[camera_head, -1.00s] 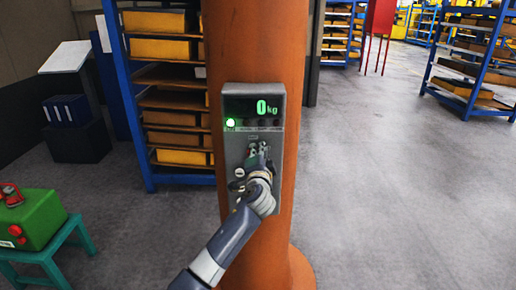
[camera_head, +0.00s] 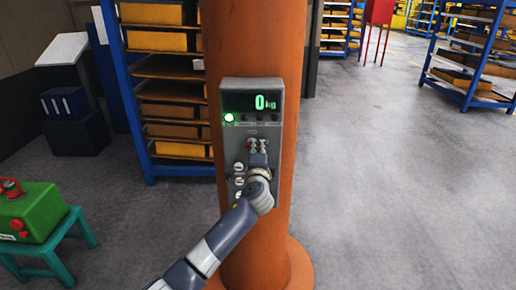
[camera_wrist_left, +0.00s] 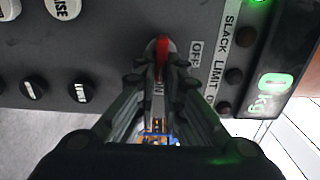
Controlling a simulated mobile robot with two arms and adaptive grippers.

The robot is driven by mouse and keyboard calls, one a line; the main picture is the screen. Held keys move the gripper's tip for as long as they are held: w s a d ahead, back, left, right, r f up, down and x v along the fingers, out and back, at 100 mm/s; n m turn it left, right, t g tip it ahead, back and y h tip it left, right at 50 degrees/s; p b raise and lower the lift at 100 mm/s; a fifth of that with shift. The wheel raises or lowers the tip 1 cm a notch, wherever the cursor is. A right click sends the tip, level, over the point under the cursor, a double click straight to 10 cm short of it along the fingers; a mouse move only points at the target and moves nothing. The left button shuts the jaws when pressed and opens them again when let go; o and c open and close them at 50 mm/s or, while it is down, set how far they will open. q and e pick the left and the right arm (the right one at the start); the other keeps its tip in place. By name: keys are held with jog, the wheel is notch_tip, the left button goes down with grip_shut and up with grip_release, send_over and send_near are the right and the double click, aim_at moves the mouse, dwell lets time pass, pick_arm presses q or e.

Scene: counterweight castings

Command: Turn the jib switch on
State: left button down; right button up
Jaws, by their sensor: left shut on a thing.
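The grey control box (camera_head: 230,165) is fixed to the front of the orange column (camera_head: 252,40). Its display (camera_head: 262,102) reads 0 kg in green, and a green lamp (camera_head: 229,117) is lit. My left gripper (camera_head: 258,147) is at the middle of the box, its fingers closed around the jib switch. In the left wrist view the switch's red lever (camera_wrist_left: 162,50) sticks out between the fingertips (camera_wrist_left: 160,80). An OFF label (camera_wrist_left: 195,54) is beside it; another label is mostly hidden by the fingers. The lever's exact setting is unclear. My right gripper is out of view.
White push buttons and black knobs (camera_wrist_left: 79,91) sit on the same panel near the gripper. A blue rack (camera_head: 130,95) with yellow bins stands behind the column. A green case (camera_head: 35,212) rests on a teal stool at left.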

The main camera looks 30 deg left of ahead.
pick_arm(q)
jog(key=shift+f, duration=0.1)
jog(key=c, duration=1.7)
grip_release()
jog(key=v, duration=1.2)
jog(key=shift+a, duration=0.1)
